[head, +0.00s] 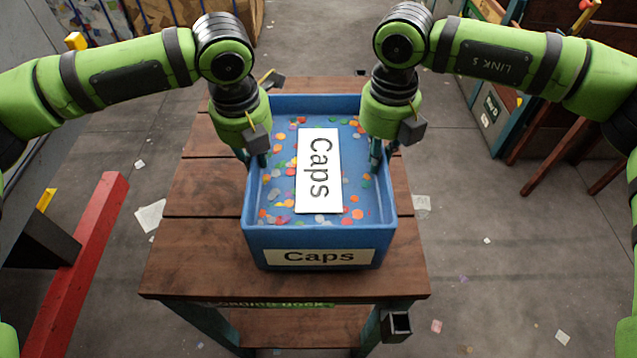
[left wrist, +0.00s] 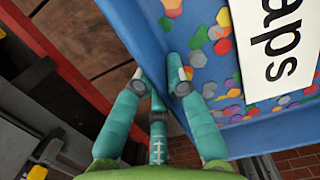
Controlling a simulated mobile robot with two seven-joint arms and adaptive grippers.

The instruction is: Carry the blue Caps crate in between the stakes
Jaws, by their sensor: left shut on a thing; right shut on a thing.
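The blue Caps crate (head: 255,235) sits on a brown wooden table (head: 190,240) in the middle of the head view. It holds colourful caps and a white "Caps" card (head: 318,170); a "Caps" label is on its front wall. My left gripper (head: 256,160) is shut on the crate's left wall. In the left wrist view, its teal fingers (left wrist: 165,85) straddle the blue rim (left wrist: 150,35). My right gripper (head: 382,160) is shut on the crate's right wall. I cannot make out the stakes for certain in these views.
The table top is bare around the crate. A small black square socket (head: 396,325) is at the table's front right corner. A red beam (head: 82,265) lies at the left. Wooden and teal structures stand at the upper right. Paper scraps litter the grey floor.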

